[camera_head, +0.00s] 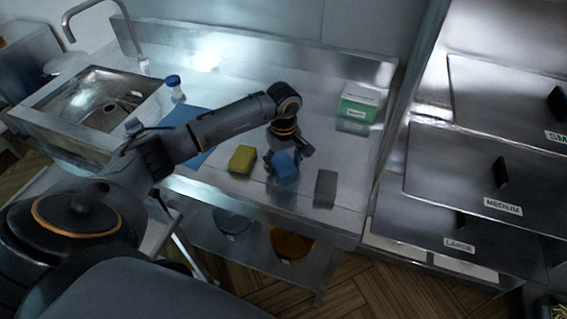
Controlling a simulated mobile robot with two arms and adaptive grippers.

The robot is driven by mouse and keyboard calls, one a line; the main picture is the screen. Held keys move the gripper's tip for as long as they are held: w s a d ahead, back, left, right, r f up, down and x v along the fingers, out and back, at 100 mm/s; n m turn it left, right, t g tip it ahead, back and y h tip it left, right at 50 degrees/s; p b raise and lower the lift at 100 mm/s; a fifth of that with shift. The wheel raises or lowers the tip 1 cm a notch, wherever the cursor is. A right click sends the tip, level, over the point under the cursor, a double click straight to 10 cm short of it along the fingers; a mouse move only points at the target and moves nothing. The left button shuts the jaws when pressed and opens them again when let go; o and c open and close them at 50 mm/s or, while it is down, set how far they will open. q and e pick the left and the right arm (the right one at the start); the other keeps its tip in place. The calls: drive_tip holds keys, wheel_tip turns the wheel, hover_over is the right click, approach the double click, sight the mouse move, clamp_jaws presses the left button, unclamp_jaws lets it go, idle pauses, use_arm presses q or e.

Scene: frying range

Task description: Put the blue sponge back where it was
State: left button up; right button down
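The blue sponge (285,168) is over the steel counter, between a yellow sponge (242,159) on its left and a grey sponge (325,188) on its right. My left gripper (286,158) comes down from behind, with one finger on each side of the blue sponge, and appears shut on it. Whether the sponge touches the counter or is slightly above it is hard to tell. My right gripper is not in view.
A green and white box (358,106) stands at the counter's back right. A blue-capped bottle (175,87) and a blue sheet (192,135) lie left, near the sink (88,104). Labelled steel lids (470,172) are on the right. The counter (240,105) behind my arm is clear.

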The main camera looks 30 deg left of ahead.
sight(283, 163)
use_arm(q)
drive_tip(key=shift+r, duration=0.1)
drive_tip(key=shift+r+p, duration=0.2)
drive_tip(key=shift+p, duration=0.15)
wheel_tip(283, 163, up, 12)
drive_tip(key=b, duration=0.4)
drive_tip(key=shift+f, duration=0.15)
